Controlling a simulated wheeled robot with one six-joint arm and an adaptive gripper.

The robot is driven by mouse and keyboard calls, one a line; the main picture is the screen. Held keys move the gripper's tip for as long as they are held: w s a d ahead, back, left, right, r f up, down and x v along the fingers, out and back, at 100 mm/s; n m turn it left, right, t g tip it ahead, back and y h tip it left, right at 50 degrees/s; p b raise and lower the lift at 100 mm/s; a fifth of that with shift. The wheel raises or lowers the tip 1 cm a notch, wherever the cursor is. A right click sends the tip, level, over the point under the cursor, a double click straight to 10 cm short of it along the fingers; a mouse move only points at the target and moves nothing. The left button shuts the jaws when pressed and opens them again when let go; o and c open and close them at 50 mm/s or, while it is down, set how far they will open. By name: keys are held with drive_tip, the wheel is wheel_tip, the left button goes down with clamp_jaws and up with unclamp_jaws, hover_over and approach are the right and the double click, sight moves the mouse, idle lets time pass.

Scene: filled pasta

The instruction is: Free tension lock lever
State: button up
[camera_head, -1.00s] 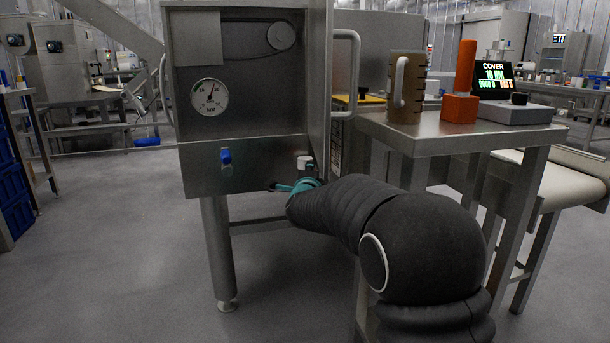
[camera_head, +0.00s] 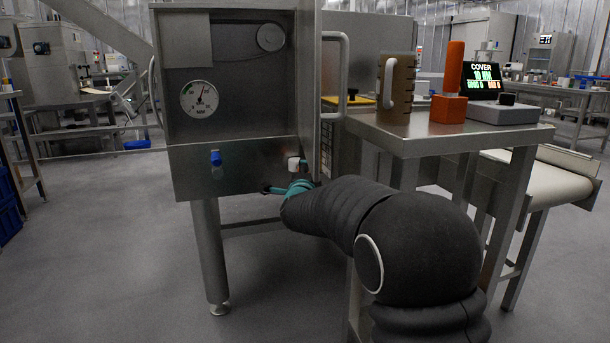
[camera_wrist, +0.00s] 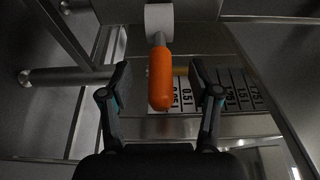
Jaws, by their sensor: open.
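The tension lock lever shows in the wrist view as an orange grip (camera_wrist: 160,80) on a short metal rod, running from a white block (camera_wrist: 159,18). My gripper (camera_wrist: 159,73) is open, with one finger on each side of the orange grip. A gap shows between the grip and each finger, so it is not clamped. In the head view my gripper (camera_head: 284,189), with teal parts, is at the lower right of the steel machine cabinet (camera_head: 240,172). It lies just below a small white block (camera_head: 293,163). The orange grip cannot be made out there.
A blue knob (camera_head: 216,158) and a dial gauge (camera_head: 199,99) are on the cabinet front. A steel table (camera_head: 450,135) beside my arm holds a brown jug (camera_head: 397,90), an orange block (camera_head: 448,109) and a display (camera_head: 482,78). Open floor lies left.

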drive_tip(key=s, duration=0.8)
drive_tip(key=shift+s+a, duration=0.2)
drive_tip(key=shift+a, duration=0.05)
